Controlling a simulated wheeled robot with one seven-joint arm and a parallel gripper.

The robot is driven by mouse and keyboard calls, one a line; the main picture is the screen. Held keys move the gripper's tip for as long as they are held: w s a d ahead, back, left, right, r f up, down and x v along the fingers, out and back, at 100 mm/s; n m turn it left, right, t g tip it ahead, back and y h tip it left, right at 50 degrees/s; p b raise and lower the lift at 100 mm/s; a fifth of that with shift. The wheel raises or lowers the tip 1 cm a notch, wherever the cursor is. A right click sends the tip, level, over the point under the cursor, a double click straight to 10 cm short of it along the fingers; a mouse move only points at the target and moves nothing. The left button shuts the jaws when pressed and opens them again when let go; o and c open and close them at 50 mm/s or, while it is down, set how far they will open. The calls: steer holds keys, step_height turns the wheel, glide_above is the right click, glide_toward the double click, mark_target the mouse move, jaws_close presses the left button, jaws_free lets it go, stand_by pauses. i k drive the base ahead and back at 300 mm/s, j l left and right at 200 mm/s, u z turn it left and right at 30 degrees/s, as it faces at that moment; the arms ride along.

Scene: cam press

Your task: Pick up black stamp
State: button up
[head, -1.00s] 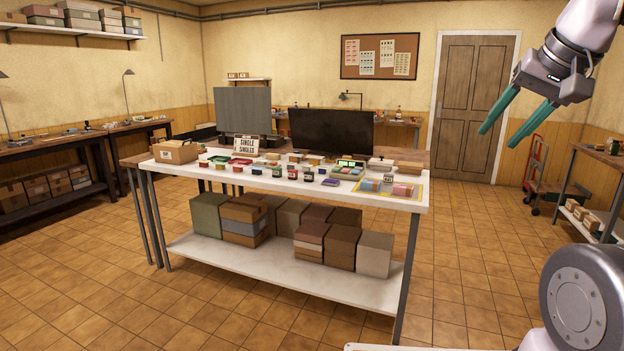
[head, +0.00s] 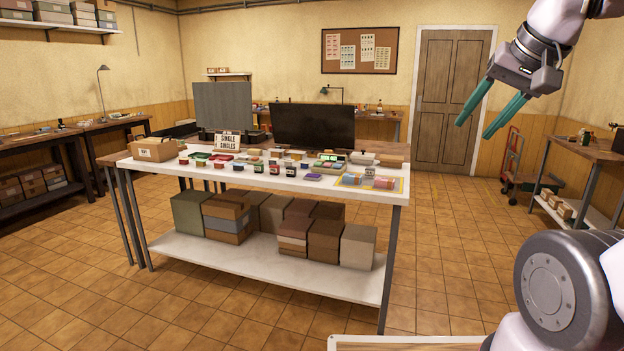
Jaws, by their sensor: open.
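A long table with a white top (head: 388,196) stands in the middle of the head view, a good way in front of me. Several small stamps stand in a row along its front half. One dark, nearly black stamp (head: 290,170) is among them, but at this size I cannot tell for certain which is the black stamp. My gripper (head: 475,129) is at the upper right, with two teal fingers apart and nothing between them. In the picture it is well to the right of the stamps and is not touching the table.
A cardboard box (head: 155,150) and a "Single Singles" sign (head: 228,142) stand on the table's left part. A yellow-edged mat (head: 398,186) lies at the right end. Boxes fill the lower shelf (head: 200,250). The tiled floor (head: 455,240) right of the table is clear.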

mark_target(291, 170)
steer(key=i+j, duration=0.35)
steer(key=i, duration=0.15)
steer(key=i+j, duration=0.7)
steer(key=i, duration=0.25)
steer(key=i+j+u, duration=0.1)
steer(key=i+j, duration=0.55)
steer(key=i, duration=0.3)
